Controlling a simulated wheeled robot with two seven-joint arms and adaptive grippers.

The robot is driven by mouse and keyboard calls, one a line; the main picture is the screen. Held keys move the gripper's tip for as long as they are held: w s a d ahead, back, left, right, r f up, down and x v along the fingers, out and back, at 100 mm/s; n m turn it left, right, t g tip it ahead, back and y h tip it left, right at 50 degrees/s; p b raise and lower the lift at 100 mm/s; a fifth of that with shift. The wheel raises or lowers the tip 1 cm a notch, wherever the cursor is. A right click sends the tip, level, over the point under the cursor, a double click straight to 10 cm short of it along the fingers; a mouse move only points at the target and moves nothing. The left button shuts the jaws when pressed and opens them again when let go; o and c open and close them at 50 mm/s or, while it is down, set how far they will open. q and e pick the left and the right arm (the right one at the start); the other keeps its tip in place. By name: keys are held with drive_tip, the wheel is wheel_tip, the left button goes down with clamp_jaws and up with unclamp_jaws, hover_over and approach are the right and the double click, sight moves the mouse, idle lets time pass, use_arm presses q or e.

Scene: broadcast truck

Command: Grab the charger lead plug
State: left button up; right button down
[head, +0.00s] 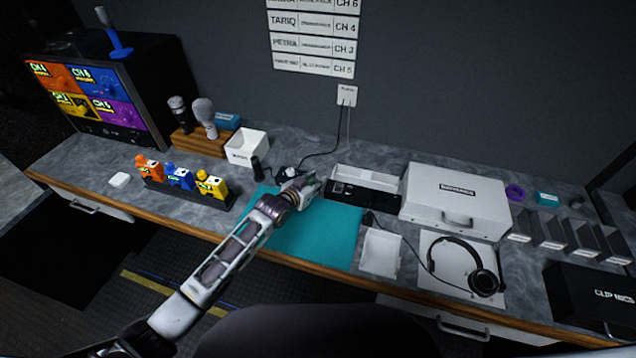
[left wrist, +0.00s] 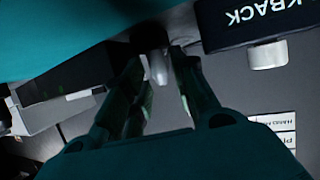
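My left gripper (head: 304,188) is over the back edge of the teal mat, left of the black-fronted unit. In the left wrist view, my left gripper (left wrist: 157,62) has its two fingers apart. A dark plug-like piece with a grey tip (left wrist: 157,68) shows between and just beyond the fingertips; I cannot tell whether they touch it. It is probably the charger lead plug. In the head view the gripper hides this spot. A thin black lead (head: 322,153) runs from the wall socket (head: 347,95) down to the counter behind the gripper. My right gripper is not in view.
The teal mat (head: 325,240) is bare in front. A dark box marked "...KBACK" (left wrist: 225,22) is close beside the fingers. The black-fronted unit (head: 350,191), a white case (head: 455,195) and headphones (head: 482,280) are to the right; coloured packs (head: 180,180) are to the left.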

use_arm(q)
clamp_jaws()
wheel_tip(320, 180, up, 10)
drive_tip(key=shift+b, duration=0.3)
idle(0.6)
idle(0.6)
